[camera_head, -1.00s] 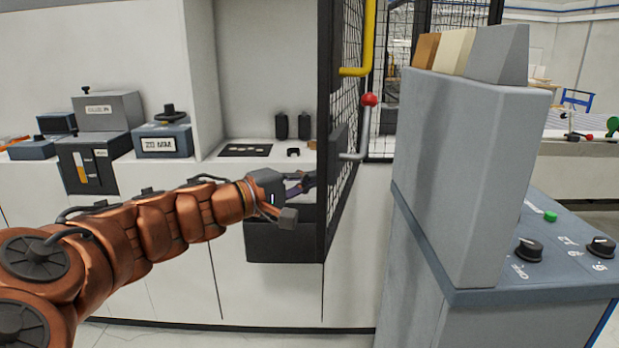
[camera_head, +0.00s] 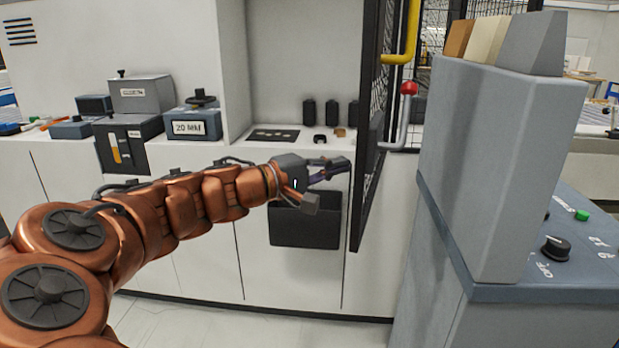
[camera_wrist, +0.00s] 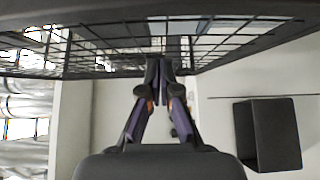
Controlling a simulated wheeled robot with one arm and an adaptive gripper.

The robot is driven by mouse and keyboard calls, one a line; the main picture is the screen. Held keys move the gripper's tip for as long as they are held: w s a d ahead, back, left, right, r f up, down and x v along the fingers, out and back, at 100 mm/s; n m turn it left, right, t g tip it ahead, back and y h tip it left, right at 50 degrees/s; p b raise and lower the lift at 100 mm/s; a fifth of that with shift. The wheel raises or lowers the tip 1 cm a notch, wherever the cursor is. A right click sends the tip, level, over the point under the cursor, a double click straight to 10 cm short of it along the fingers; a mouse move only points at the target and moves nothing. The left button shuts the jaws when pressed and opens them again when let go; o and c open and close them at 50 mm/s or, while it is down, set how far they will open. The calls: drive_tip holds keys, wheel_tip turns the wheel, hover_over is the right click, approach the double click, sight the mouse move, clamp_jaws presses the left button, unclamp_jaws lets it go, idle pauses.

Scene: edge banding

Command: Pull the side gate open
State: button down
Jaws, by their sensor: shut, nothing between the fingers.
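The side gate (camera_head: 376,125) is a black-framed wire-mesh panel, seen nearly edge-on in the head view, standing out from the white machine front. I cannot tell exactly how far it is swung. A grey lever with a red knob (camera_head: 409,89) and a yellow bar (camera_head: 412,35) show to its right. My gripper (camera_head: 340,168) is shut and empty, just left of the gate's lower half. In the wrist view my gripper (camera_wrist: 162,65) has its fingertips together close to the mesh (camera_wrist: 220,38); whether they touch it is unclear.
A black open bin (camera_head: 305,225) is on the machine front below my gripper and also shows in the wrist view (camera_wrist: 267,135). A grey control console (camera_head: 500,150) stands close to the right. Measuring boxes (camera_head: 192,122) sit on the left counter (camera_head: 60,165).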

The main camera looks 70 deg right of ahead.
drive_tip(key=w+a, duration=0.3)
drive_tip(key=a, duration=0.7)
drive_tip(key=shift+w+b, duration=0.2)
drive_tip(key=shift+b, duration=0.25)
drive_tip(key=shift+f, duration=0.1)
